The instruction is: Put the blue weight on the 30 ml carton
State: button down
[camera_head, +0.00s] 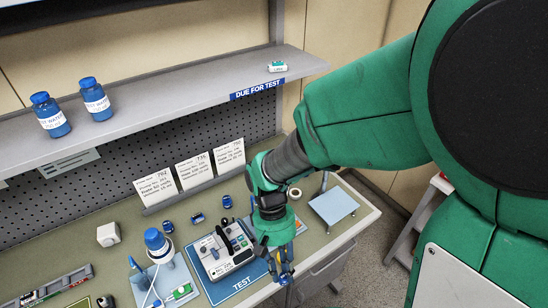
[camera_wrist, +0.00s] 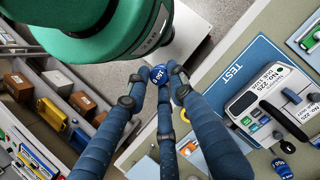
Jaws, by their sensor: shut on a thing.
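My gripper (camera_head: 284,272) hangs at the front edge of the bench, right of the TEST mat. In the wrist view my gripper (camera_wrist: 165,84) is shut on a small blue round piece (camera_wrist: 158,73) with white lettering, which looks like the blue weight. In the head view my fingers mostly hide it. No carton with a readable 30 ml mark shows. Several brown box-shaped things (camera_wrist: 82,102) sit in an open drawer or tray at the left of the wrist view; their labels are too small to read.
A pump (camera_head: 224,249) stands on the blue TEST mat (camera_head: 245,283). Small blue pieces (camera_head: 198,217) stand behind it.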

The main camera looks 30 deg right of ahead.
notch_tip(320, 180, up, 12)
jog(key=w+d+m+t+y, duration=0.25)
jog(key=w+d+m, duration=0.25)
jog(key=w+m, duration=0.55)
jog(key=w+d+m+t+y, duration=0.1)
jog(key=w+d+m+t, duration=0.35)
jog(key=w, duration=0.85)
jog(key=w+d+m+t+h, duration=0.2)
jog(key=w+d+m+h, duration=0.2)
jog(key=w+d+m, duration=1.25)
notch_tip(320, 180, down, 17)
jog(key=s+d+m, duration=0.1)
jog(key=shift+s+d+f, duration=0.15)
jog(key=shift+s+f, duration=0.05)
jog(key=shift+s, duration=0.15)
jog(key=shift+w, duration=0.15)
jog(key=w+d, duration=0.2)
jog(key=w, duration=0.2)
jog(key=w+d+f, duration=0.1)
jog(key=w+d, duration=0.1)
jog(key=w, duration=0.3)
jog(key=w+d, duration=0.2)
jog(key=w, duration=0.3)
jog(key=shift+w+d+f+b, duration=0.15)
jog(key=shift+d+f+b, duration=0.05)
jog(key=shift+d+b, duration=0.15)
